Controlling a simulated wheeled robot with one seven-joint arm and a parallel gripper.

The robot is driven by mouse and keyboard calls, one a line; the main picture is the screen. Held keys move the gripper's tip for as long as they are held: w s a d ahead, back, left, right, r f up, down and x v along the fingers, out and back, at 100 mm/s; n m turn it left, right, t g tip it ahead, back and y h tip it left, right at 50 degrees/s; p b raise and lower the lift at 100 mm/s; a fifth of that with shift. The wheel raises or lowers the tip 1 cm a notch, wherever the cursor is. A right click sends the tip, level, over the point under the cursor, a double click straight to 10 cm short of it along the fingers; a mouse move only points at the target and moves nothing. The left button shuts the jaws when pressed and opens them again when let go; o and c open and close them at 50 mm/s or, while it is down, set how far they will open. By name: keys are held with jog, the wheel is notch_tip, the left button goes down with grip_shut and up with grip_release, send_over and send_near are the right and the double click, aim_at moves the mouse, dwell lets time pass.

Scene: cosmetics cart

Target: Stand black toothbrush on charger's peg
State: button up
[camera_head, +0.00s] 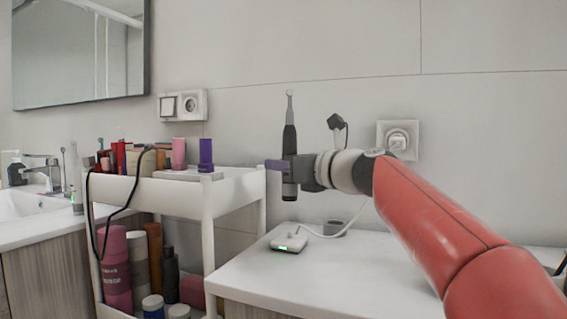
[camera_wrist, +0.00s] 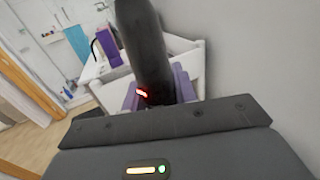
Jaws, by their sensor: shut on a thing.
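The black toothbrush (camera_head: 289,140) stands upright in the air with its light brush head at the top. My gripper (camera_head: 284,170) is shut on its handle from the right. In the wrist view the dark handle (camera_wrist: 147,45) rises between the purple finger pads (camera_wrist: 181,84), with a small red light on it. The white charger (camera_head: 290,239) lies on the white counter below, roughly under the toothbrush's lower end and apart from it. It has a green light on its front. Its peg is too small to make out.
A white cart (camera_head: 231,193) with bottles and tubes stands left of the counter (camera_head: 290,280). The charger's cable runs toward a wall socket (camera_head: 398,139). The counter's front is clear.

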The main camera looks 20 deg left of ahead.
jog(key=shift+f+b, duration=1.9)
jog(key=shift+f, duration=0.75)
jog(key=shift+p, duration=0.6)
jog(key=shift+f+b, duration=1)
jog(key=shift+f, duration=0.3)
jog(key=o, duration=1.1)
jog(key=b+v, duration=0.1)
jog(key=v, duration=0.6)
jog(key=shift+s+d, duration=0.25)
jog(key=shift+d, duration=0.1)
